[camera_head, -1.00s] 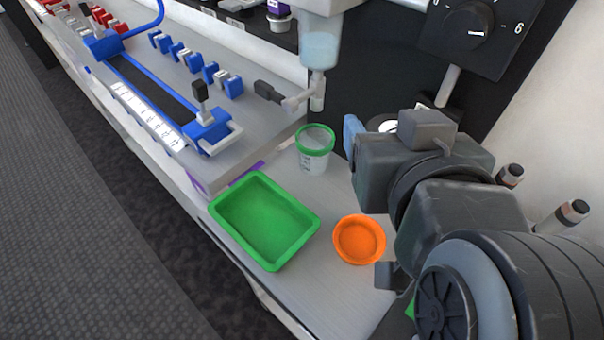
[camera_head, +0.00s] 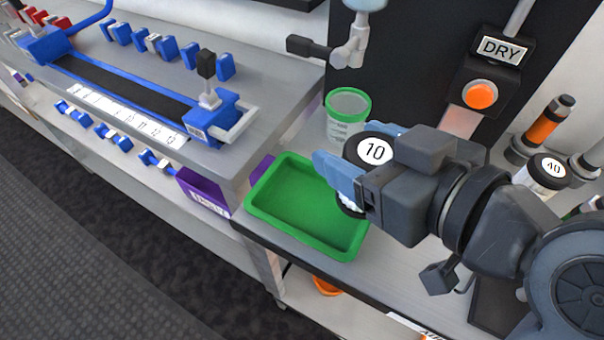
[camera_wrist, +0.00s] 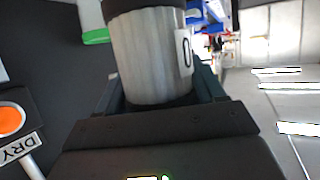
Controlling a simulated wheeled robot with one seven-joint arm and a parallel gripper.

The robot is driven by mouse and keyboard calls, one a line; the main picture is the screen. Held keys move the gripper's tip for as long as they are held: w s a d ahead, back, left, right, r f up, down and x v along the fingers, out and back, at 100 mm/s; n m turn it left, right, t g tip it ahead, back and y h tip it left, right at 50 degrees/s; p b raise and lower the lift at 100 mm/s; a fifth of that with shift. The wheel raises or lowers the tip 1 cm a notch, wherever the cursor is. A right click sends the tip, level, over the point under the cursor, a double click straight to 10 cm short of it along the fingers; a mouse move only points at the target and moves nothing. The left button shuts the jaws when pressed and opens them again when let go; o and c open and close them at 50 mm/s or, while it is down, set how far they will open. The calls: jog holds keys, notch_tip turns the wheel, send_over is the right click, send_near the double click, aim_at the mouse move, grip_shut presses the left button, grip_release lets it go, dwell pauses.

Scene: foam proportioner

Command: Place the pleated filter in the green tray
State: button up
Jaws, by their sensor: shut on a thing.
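The pleated filter is a pale ribbed cylinder with black end caps; its top cap (camera_head: 374,149) carries a white "10" label. My gripper (camera_head: 352,150) is shut on it, with blue fingers on either side, and holds it upright. In the head view the filter overlaps the right edge of the green tray (camera_head: 268,221); I cannot tell its exact height. The tray is rectangular and its visible floor is empty. In the wrist view the filter's pleated side (camera_wrist: 150,58) fills the space between the fingers.
A clear cup with a green rim (camera_head: 348,108) stands behind the tray. A blue-framed rack (camera_head: 205,120) is at left. A dark panel with an orange button (camera_head: 480,95) rises behind. Capped canisters (camera_head: 548,125) stand at right. An orange thing (camera_head: 327,286) shows below the shelf edge.

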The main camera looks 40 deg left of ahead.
aim_at(354, 206)
jog(key=shift+s+a+f, duration=0.25)
jog(key=shift+a+f, duration=0.8)
jog(key=shift+f, duration=0.25)
jog(key=shift+s+a+f, duration=0.25)
jog(key=shift+a+f, duration=0.75)
jog(key=shift+f, duration=0.35)
jog(key=shift+s+a+f, duration=0.25)
jog(key=shift+a+f, duration=0.8)
jog(key=shift+f, duration=0.25)
jog(key=shift+f, duration=0.15)
jog(key=o, duration=1.2)
jog(key=shift+r, duration=0.2)
jog(key=v, duration=1.2)
